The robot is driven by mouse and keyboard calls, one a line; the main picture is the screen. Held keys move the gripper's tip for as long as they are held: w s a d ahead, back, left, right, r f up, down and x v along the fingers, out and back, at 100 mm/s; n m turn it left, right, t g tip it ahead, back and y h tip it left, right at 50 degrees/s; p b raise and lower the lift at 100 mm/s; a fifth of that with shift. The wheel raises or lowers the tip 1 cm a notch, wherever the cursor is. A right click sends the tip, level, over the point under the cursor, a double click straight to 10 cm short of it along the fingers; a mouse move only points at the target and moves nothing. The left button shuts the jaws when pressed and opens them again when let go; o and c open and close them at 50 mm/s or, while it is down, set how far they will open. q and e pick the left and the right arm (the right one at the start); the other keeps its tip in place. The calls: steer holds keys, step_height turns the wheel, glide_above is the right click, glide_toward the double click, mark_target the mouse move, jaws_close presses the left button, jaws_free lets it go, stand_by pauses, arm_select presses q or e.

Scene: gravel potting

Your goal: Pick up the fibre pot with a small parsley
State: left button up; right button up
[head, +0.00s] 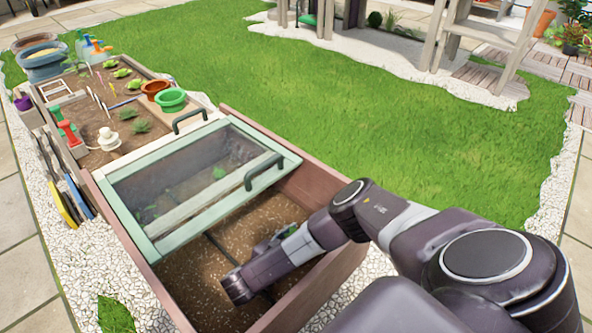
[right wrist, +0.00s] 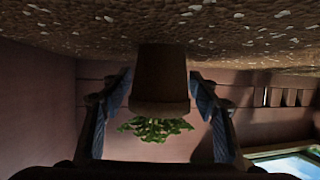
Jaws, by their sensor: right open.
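The fibre pot (right wrist: 160,75) is brown and tapered in the right wrist view, where the picture is upside down. It stands on the soil, with small leafy green parsley (right wrist: 155,128) at its mouth. My right gripper (right wrist: 160,92) is open, with one blue-padded finger on each side of the pot. I cannot tell whether either finger touches it. In the head view my right arm reaches down into the wooden cold frame, and I cannot make out the pot there. My left gripper is not in view.
The cold frame has reddish wooden walls (head: 330,290) close around my right arm. A pale green glazed lid (head: 150,240) covers its far part, with dark handles.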

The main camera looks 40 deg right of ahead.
steer(key=shift+b+x, duration=0.3)
steer(key=shift+x, duration=0.6)
steer(key=c, duration=1.4)
